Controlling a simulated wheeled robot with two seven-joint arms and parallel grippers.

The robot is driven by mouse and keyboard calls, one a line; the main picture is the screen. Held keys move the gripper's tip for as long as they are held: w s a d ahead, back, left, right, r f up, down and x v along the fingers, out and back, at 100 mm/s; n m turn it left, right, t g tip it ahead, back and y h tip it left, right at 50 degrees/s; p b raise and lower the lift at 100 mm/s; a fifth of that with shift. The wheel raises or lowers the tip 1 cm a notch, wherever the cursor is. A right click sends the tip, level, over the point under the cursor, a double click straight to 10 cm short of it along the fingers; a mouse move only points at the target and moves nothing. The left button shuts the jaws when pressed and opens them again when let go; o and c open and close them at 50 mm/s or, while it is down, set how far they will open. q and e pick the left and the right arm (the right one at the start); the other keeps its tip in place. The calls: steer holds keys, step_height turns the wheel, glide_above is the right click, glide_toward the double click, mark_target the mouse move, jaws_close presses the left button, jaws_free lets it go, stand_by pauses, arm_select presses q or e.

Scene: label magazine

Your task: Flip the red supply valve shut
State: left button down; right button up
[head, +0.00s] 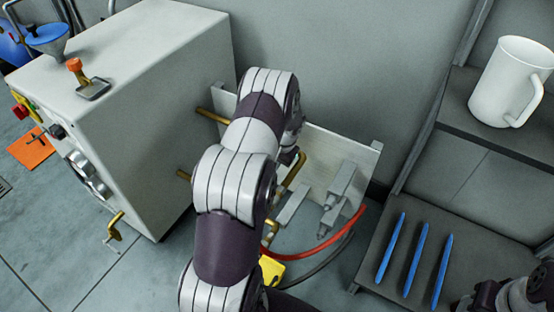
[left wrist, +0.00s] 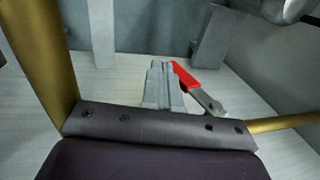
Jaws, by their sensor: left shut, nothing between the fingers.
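The red supply valve's handle (left wrist: 196,79) shows in the left wrist view, slanting from upper left to lower right, with a bare metal part at its lower end. My left gripper (left wrist: 161,68) is shut and empty, its grey fingers just left of the red handle. I cannot tell whether they touch it. In the head view my left arm covers the middle of the scene, hiding the valve and the left gripper. Part of my right arm shows at the lower right corner, but no right fingers are visible.
A pale upright panel (head: 345,160) with brass pipes stands beside a white cabinet (head: 160,90). A red hose (head: 325,241) curves below the panel. Right of it, a dark shelf holds several blue sticks (head: 421,256), and a white mug (head: 505,85) stands on a higher shelf.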

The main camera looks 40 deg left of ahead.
arm_select(q)
steer(key=shift+a+f, duration=0.25)
steer(key=shift+f, duration=0.05)
arm_select(e)
steer(key=shift+r, duration=0.5)
